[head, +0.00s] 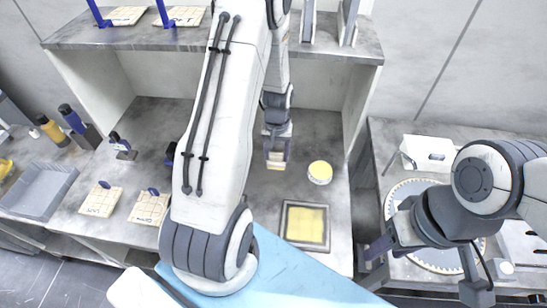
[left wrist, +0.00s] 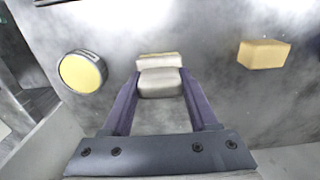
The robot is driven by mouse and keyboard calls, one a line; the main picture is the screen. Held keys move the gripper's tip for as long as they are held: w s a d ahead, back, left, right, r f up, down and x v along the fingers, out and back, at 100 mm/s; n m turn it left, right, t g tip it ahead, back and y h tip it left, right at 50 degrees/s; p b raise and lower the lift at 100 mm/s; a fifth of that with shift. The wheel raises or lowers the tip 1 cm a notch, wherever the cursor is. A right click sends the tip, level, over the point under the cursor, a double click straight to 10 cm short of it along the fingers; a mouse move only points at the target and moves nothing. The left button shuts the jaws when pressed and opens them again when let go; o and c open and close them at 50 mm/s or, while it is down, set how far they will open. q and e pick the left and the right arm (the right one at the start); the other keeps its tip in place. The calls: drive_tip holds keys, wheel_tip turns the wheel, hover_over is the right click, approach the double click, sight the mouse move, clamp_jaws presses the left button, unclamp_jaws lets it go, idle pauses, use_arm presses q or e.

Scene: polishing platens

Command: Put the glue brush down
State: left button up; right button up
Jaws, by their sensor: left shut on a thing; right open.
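My left gripper (head: 276,150) reaches over the counter under the shelf. It is shut on the glue brush (head: 276,164), a short pale block with a yellowish edge. In the left wrist view the brush (left wrist: 160,80) sits between the two purple fingers (left wrist: 160,98). I cannot tell whether it touches the counter. A round pot with a yellow top (head: 320,172) stands to the right of the brush, apart from it; it also shows in the left wrist view (left wrist: 83,72). My right gripper (head: 375,252) is open and empty at the lower right.
A square frame with a yellow face (head: 305,224) lies in front of the pot. A yellow block (left wrist: 263,54) lies on the counter in the left wrist view. Tan plates (head: 102,199) and a grey tray (head: 38,190) are at the left. A toothed disc (head: 437,258) lies at the right.

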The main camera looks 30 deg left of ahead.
sight(275, 162)
use_arm(q)
drive_tip(key=f+p, duration=0.1)
drive_tip(key=f, duration=0.2)
drive_tip(key=shift+a+f, duration=0.2)
drive_tip(key=shift+f+p, duration=0.3)
drive_tip(key=shift+f, duration=0.15)
drive_tip(key=shift+f, duration=0.1)
drive_tip(key=shift+f, duration=0.15)
drive_tip(key=o, duration=1.3)
